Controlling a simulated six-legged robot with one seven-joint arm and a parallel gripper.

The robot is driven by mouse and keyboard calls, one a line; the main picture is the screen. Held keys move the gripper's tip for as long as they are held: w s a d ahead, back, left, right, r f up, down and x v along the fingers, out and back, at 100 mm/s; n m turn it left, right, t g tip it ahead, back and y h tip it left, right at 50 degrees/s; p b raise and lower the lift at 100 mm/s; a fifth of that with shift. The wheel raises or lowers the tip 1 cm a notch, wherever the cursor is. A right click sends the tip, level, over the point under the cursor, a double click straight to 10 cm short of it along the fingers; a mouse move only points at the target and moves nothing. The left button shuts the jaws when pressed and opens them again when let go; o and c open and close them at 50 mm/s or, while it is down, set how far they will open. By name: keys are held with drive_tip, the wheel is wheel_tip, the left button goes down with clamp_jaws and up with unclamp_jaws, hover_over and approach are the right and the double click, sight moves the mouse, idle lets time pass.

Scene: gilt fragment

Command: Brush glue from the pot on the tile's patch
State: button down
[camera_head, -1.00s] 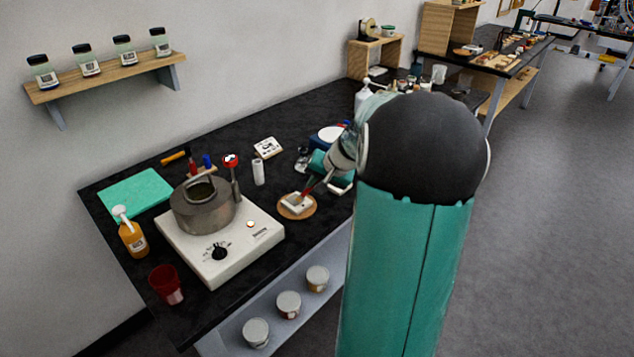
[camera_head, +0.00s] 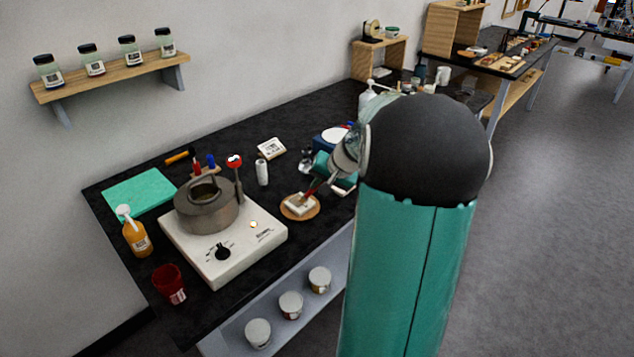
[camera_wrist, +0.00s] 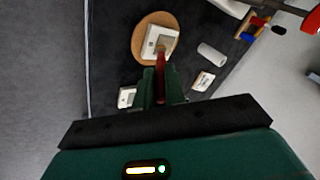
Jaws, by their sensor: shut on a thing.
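The white tile (camera_head: 294,210) lies on a round wooden board (camera_head: 312,214) near the bench's front edge. In the wrist view the tile (camera_wrist: 150,50) shows a duller patch, partly covered by the brush. My gripper (camera_wrist: 161,92) is shut on a brush with a red handle (camera_wrist: 161,66), which also shows in the head view (camera_head: 310,191). The brush's tip is over the tile; I cannot tell whether it touches. The metal glue pot (camera_head: 207,211) stands on a white hot plate (camera_head: 265,239) to the left of the tile.
A white cylinder (camera_head: 262,172) and a small white card (camera_head: 271,148) are behind the tile. An amber bottle (camera_head: 136,236), a red cup (camera_head: 169,283) and a green mat (camera_head: 140,192) are at the left. Bare black bench lies between hot plate and tile.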

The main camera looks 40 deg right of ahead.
drive_tip(key=shift+w, duration=1.4)
drive_tip(key=shift+s, duration=0.25)
drive_tip(key=shift+w, duration=0.25)
drive_tip(key=shift+f, duration=0.1)
drive_tip(key=shift+s, duration=1.4)
